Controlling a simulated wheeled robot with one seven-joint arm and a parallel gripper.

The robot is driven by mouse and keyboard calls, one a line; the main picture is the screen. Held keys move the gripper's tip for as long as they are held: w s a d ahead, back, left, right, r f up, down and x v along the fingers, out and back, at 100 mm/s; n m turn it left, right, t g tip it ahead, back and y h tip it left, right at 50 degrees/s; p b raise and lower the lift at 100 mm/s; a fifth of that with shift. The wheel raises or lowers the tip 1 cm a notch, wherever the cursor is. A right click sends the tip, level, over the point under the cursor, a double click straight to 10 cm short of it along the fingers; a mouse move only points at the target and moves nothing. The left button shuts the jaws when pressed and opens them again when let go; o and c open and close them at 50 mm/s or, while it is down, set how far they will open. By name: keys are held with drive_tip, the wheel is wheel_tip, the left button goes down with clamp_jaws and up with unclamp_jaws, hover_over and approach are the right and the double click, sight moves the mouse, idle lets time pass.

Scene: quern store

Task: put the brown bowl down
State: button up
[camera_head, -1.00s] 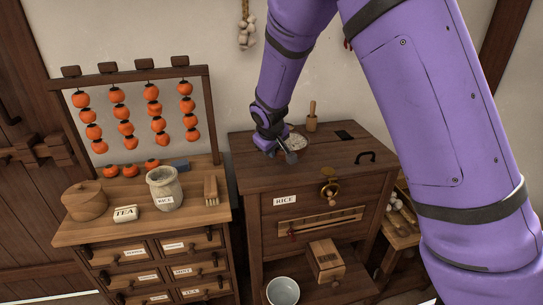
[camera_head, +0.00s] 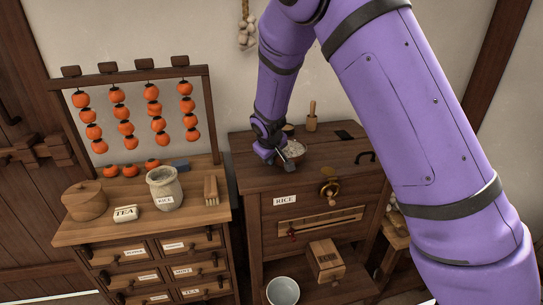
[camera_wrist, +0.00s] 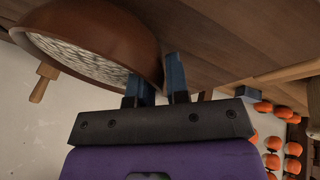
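The brown bowl (camera_head: 294,155), with a pale speckled filling, is at the top of the dark wooden cabinet (camera_head: 247,177). In the wrist view the bowl (camera_wrist: 140,32) fills the upper left, its brown outer wall close to the camera. My gripper (camera_head: 284,161) is at the bowl's near left side. In the wrist view my gripper's blue fingers (camera_wrist: 158,80) stand on either side of the bowl's wall near the rim, shut on it. I cannot tell whether the bowl's underside touches the cabinet top.
A dark square plate (camera_head: 345,134) and a handle (camera_head: 365,157) are to the right. The cabinet's front left top is bare. A chest to the left bears a jar (camera_head: 165,190) and a persimmon rack (camera_head: 131,70).

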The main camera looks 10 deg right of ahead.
drive_tip(key=o, duration=0.3)
drive_tip(key=shift+r, duration=0.15)
drive_tip(key=shift+v, duration=6.1)
